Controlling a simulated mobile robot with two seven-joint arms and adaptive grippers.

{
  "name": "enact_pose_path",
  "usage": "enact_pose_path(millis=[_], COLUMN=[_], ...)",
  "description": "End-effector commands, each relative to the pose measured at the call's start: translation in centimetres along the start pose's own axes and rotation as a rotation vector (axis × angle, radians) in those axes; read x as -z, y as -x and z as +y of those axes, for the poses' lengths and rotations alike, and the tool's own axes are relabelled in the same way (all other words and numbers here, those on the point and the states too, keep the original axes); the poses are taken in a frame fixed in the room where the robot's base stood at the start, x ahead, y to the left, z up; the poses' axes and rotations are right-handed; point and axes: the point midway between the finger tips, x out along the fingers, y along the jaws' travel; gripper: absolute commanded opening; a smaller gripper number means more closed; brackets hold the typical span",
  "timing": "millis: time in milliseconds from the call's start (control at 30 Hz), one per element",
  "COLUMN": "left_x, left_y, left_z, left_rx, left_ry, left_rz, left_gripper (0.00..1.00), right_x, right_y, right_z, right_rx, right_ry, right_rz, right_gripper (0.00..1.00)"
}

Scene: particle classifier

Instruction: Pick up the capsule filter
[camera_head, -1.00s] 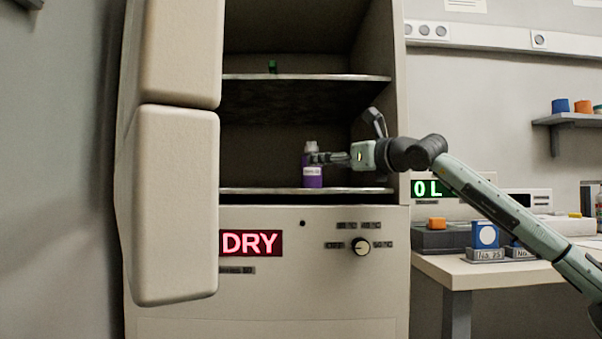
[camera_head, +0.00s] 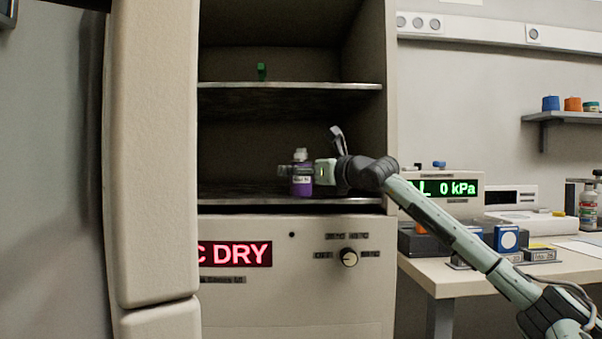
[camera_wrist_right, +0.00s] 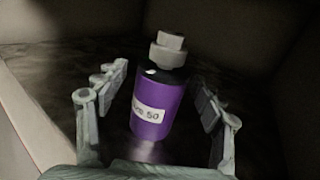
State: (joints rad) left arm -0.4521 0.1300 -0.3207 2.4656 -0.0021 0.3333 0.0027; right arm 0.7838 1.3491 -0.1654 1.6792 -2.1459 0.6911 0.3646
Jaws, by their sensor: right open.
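The capsule filter (camera_head: 302,184) is a purple cylinder with a grey cap, standing upright on the cabinet's lower shelf (camera_head: 240,201). In the right wrist view the capsule filter (camera_wrist_right: 158,103) shows a white label ending in "50". My right gripper (camera_head: 300,170) reaches into the cabinet from the right at the capsule's height. In the right wrist view the right gripper (camera_wrist_right: 160,80) is open, with one finger on each side of the capsule and gaps visible on both sides. My left gripper is out of view.
The cabinet door (camera_head: 150,150) stands open at left. A small green object (camera_head: 262,71) is on the upper shelf (camera_head: 320,86) above my arm. A bench (camera_head: 440,283) with instruments and blocks is at right, below my forearm.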

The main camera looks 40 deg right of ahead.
Motion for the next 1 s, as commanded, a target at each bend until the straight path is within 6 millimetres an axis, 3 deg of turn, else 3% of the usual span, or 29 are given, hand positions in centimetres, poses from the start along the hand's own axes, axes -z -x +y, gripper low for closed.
enact_pose_path(millis=[233, 767, 1000], left_x=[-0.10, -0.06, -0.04], left_y=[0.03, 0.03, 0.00], left_z=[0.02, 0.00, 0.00], left_rx=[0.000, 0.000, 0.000], left_ry=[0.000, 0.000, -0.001], left_rz=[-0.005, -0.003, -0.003], left_gripper=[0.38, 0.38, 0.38], right_x=[0.07, 0.07, -0.18], right_y=[-0.06, -0.04, 0.02], right_z=[0.00, 0.00, -0.02], right_rx=[0.000, 0.000, 0.000], right_ry=[0.000, 0.000, 0.000], right_rz=[0.000, 0.001, -0.003], right_gripper=[0.66, 0.00, 0.00])
